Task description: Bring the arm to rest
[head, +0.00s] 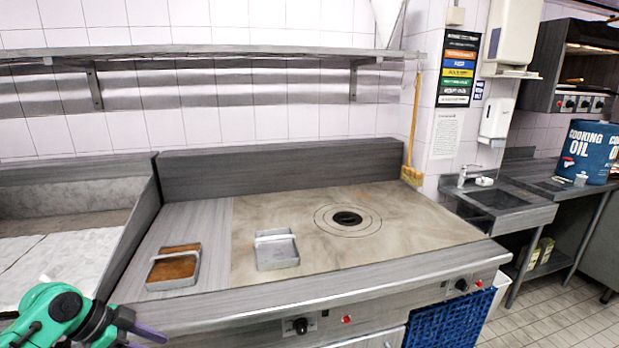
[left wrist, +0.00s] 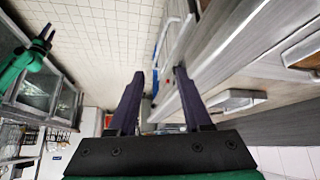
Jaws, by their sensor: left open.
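My left gripper (head: 140,334) is at the lower left of the head view, in front of the cooking unit's front edge, partly cut off by the frame. In the left wrist view its two purple fingers (left wrist: 160,98) stand apart with nothing between them. A green arm (left wrist: 22,65) with dark prongs at its end, seemingly my right one, shows at the upper left of the left wrist view. The right arm is not in the head view.
A metal tray with brown contents (head: 150,284) and a second metal tray (head: 293,262) sit on the cooking unit (head: 400,215). A blue crate (head: 440,330) is below its front. A sink (head: 497,200) and an oil drum (head: 590,160) are at right.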

